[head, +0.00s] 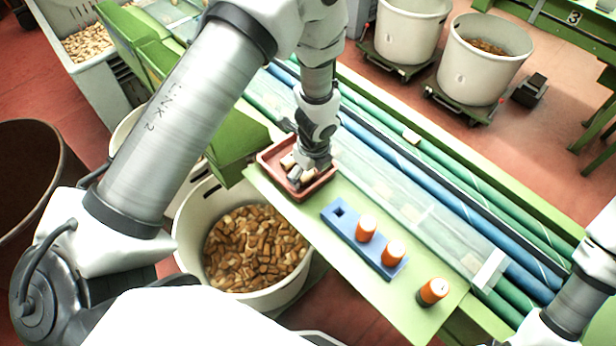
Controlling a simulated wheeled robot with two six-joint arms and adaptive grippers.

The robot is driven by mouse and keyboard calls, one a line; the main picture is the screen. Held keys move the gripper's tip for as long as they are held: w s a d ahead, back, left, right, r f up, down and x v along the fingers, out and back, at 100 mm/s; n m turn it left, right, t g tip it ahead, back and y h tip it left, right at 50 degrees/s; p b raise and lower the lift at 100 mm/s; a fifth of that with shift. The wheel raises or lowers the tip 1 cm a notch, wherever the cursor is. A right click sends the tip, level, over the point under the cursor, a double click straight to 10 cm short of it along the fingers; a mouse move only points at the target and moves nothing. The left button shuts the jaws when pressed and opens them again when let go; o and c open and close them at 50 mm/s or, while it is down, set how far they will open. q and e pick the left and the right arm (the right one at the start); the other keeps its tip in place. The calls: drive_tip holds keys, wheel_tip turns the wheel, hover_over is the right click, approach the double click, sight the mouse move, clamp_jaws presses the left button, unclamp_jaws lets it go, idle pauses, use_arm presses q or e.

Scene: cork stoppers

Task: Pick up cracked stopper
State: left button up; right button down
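My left gripper (297,176) points down into a small red-brown tray (268,159) on the green work board. Its fingers are dark and grey and small in the picture; I cannot tell whether they are open or shut. Light pieces show by the fingers, but I cannot tell stopper from finger. Two orange-sided stoppers with pale tops, one (366,228) and another (393,253), stand upright in a blue rack (380,262), which has an empty square hole at its far-left end. A third stopper (432,292) stands on the board near the right end. I cannot make out a crack. My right gripper is out of view.
A white bin (188,225) full of cork pieces stands left of the board (330,251). Blue and green rails (470,215) and a clear cover (400,195) run along its right side. White buckets (485,70) stand on dollies behind. The board's near end is mostly clear.

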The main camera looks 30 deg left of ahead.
use_arm(q)
drive_tip(key=shift+a, duration=0.3)
drive_tip(key=c, duration=0.8)
drive_tip(key=shift+d, duration=0.1)
